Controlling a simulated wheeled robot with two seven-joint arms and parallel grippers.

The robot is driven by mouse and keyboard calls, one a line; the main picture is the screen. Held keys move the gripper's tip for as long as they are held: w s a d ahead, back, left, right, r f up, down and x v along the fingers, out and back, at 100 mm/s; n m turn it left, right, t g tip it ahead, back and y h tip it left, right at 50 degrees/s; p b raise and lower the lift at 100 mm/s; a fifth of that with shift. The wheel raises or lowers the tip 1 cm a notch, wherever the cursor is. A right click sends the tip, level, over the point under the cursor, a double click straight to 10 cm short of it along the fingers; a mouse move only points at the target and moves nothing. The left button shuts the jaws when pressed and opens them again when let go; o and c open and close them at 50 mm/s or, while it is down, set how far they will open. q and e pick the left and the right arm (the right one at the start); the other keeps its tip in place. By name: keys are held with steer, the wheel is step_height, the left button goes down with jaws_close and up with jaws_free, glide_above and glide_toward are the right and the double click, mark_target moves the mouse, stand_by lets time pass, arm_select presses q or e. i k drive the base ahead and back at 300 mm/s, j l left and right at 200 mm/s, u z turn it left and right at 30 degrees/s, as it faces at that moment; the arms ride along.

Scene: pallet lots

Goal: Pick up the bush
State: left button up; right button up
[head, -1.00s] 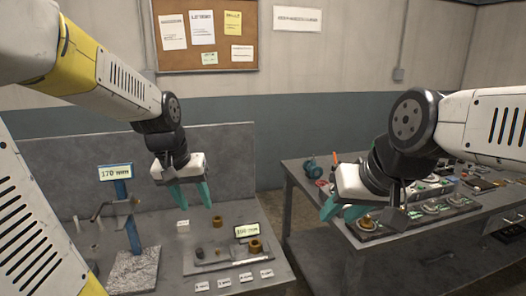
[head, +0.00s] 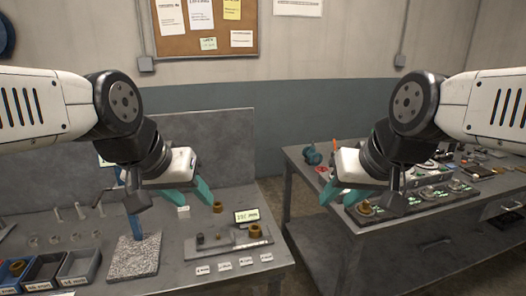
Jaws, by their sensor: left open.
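A brass bush (head: 255,231) stands on a grey tray (head: 232,250) on the left table. A second brass ring-shaped piece (head: 217,207) shows farther back, just right of my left gripper's fingertip in the picture. My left gripper (head: 195,202) is open and empty, with teal fingers. It is above the table, up and left of the bush in the picture, apart from it. My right gripper (head: 340,197) appears open and empty, in front of the right table. Its fingers partly overlap each other in view.
A small display (head: 247,215) stands behind the bush. Several white labels (head: 225,266) lie in front of the tray. A blue post on a speckled base (head: 134,256) and grey bins (head: 78,268) stand left. The right table (head: 365,237) holds several parts. A gap separates the tables.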

mark_target(254, 229)
steer(key=k+j, duration=0.15)
steer(key=k, duration=0.15)
steer(key=k+j, duration=0.15)
steer(key=k, duration=0.15)
steer(key=k+j+u, duration=0.1)
steer(key=u, duration=1.45)
